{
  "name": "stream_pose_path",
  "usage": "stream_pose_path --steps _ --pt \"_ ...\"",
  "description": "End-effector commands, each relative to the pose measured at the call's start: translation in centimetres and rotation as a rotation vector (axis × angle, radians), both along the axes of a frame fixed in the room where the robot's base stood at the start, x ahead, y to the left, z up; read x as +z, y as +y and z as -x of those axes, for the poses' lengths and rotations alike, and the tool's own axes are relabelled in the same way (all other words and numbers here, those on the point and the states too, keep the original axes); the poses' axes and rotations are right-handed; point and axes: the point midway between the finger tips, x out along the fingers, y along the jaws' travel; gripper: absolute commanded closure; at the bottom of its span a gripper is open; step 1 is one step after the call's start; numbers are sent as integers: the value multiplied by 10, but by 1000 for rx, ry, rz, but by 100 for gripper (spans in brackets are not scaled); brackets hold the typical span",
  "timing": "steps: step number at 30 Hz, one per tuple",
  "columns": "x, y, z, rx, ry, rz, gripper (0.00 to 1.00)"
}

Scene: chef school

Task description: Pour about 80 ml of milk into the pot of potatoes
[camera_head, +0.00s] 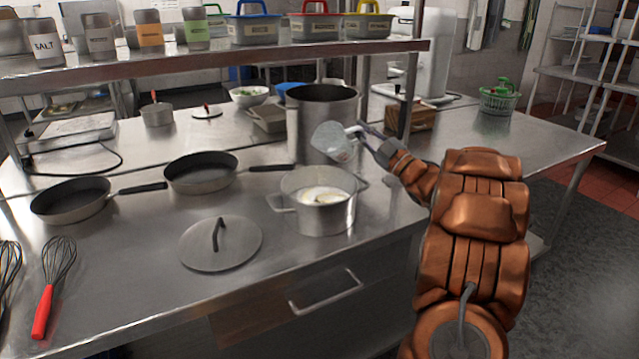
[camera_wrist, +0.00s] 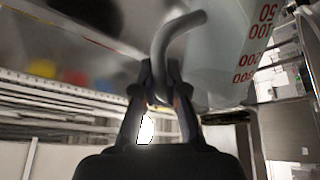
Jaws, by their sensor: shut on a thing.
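A steel pot (camera_head: 322,217) stands on the counter with white liquid and pale yellowish pieces inside. My gripper (camera_head: 362,137) is shut on the handle of a clear measuring jug (camera_head: 332,143), holding it above the pot's back rim. The jug is tilted, its mouth toward the lower left. No stream shows clearly, and I cannot tell how much milk is in it. In the wrist view, my gripper (camera_wrist: 160,95) clasps the curved handle, and the jug (camera_wrist: 220,45) shows red volume marks.
A tall stockpot (camera_head: 320,115) stands right behind the pot. Two frying pans (camera_head: 200,175) lie to the left, and a lid (camera_head: 221,245) lies in front left. Whisks (camera_head: 55,270) lie at far left. A shelf (camera_head: 200,58) with shakers and caddies spans the back.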

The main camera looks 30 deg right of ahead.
Motion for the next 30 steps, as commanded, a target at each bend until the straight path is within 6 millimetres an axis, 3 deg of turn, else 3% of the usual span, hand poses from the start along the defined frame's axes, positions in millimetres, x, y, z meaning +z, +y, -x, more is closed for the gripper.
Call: stream_pose_path --steps 20,30 --pt "17 -8 -5 10 116 -179 100" --pt "3 -22 -13 15 198 -306 100"
